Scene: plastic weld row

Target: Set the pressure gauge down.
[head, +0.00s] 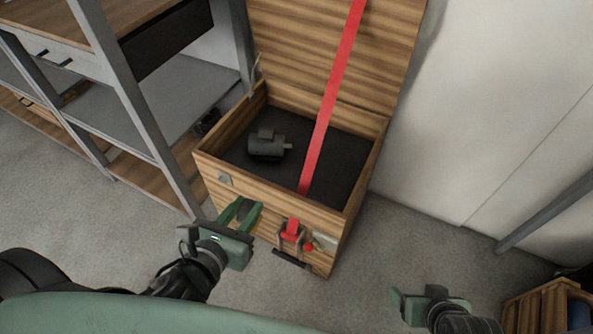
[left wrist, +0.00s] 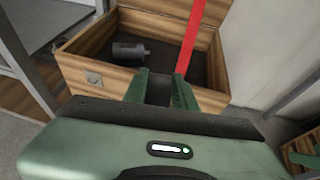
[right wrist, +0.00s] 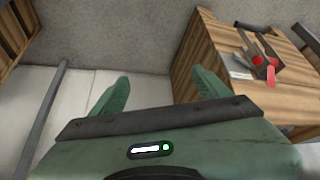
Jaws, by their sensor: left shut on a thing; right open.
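My left gripper (head: 246,214) is shut on a small dark thing, taken to be the pressure gauge (head: 244,209). The fingers hide most of it and its dial face cannot be made out. It also shows as a dark patch between the fingers in the left wrist view (left wrist: 159,91). This gripper is in front of the near left side of an open wooden chest (head: 270,226), outside its rim. My right gripper (head: 428,296) is open and empty, low at the right of the head view, over the floor.
A grey motor-like part (head: 266,146) lies on the chest's dark floor (head: 335,160). A red strap (head: 332,95) runs from the raised lid into the chest. A metal-framed shelf unit (head: 150,125) stands left. A wooden crate (head: 535,303) is at lower right.

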